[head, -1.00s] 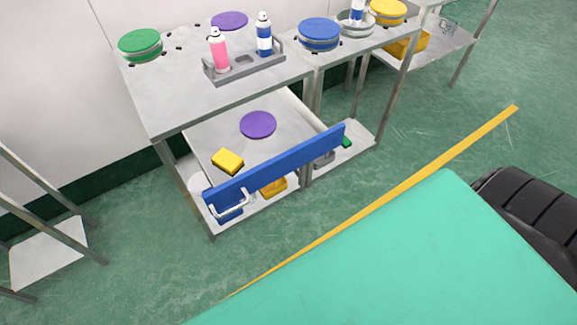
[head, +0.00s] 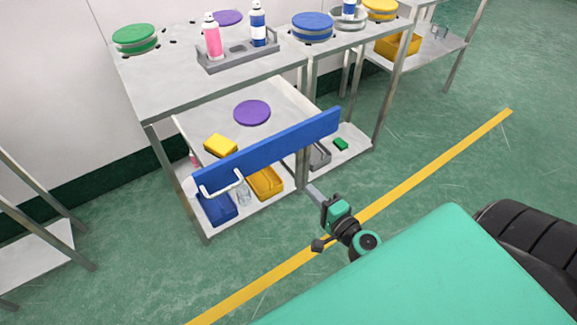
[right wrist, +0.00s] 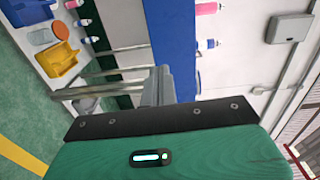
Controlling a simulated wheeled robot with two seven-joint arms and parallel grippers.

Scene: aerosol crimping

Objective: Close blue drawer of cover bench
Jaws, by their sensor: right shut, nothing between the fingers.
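The blue drawer front (head: 265,152) stands pulled out from the cover bench (head: 215,88) in the head view, with a white handle (head: 222,182) at its left end. Inside the open drawer lie a purple disc (head: 252,112) and a yellow block (head: 220,145). My right gripper (head: 312,190) is shut and empty, in front of and below the right part of the drawer front. In the right wrist view the shut fingers (right wrist: 158,85) show in front of the blue drawer front (right wrist: 172,45); I cannot tell whether they touch it. My left gripper is not in view.
A grey rack (head: 238,56) with a pink bottle and a blue-and-white bottle stands on the bench top. Blue (head: 215,207) and yellow (head: 265,183) bins sit on the lower shelf. A second bench adjoins at the right. The green floor in front is clear.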

